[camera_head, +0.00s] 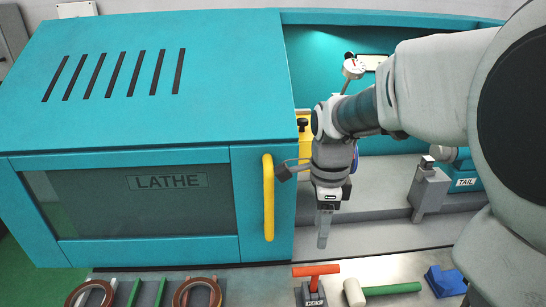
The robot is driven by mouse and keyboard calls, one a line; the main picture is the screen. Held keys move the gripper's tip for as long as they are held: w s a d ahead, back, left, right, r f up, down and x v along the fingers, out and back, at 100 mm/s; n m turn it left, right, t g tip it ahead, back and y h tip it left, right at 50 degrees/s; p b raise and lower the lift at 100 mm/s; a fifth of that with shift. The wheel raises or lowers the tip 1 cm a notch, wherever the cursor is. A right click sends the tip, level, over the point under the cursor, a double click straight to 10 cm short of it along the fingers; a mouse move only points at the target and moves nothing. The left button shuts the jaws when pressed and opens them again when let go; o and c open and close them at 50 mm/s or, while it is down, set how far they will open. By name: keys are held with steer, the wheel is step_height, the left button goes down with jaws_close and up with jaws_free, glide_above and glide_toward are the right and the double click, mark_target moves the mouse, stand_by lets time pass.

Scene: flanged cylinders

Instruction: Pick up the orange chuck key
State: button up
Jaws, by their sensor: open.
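The orange chuck key (316,271) is at the bottom middle of the head view. My gripper (323,240) hangs above and slightly right of the key, fingers pointing down. It is open and apart from the key, with nothing seen in it. The gap between the fingers is hard to make out from this side.
A mallet with a green handle (392,289) lies right of the key, beside a blue block (446,281). Brown rings (196,291) sit at the left of the shelf. The lathe's teal door with its yellow handle (268,198) stands left of my gripper. The tailstock (430,188) is at right.

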mark_target(315, 277)
step_height(315, 277, down, 12)
steer(key=shift+f+b, duration=0.15)
steer(key=shift+b, duration=0.8)
steer(key=shift+w+d+f+b, duration=0.1)
steer(key=shift+d+f+b, duration=0.1)
steer(key=shift+f, duration=1.15)
steer(key=shift+w+d+f+b, duration=0.1)
steer(key=shift+f+b, duration=0.1)
steer(key=shift+f, duration=1.1)
jaws_close()
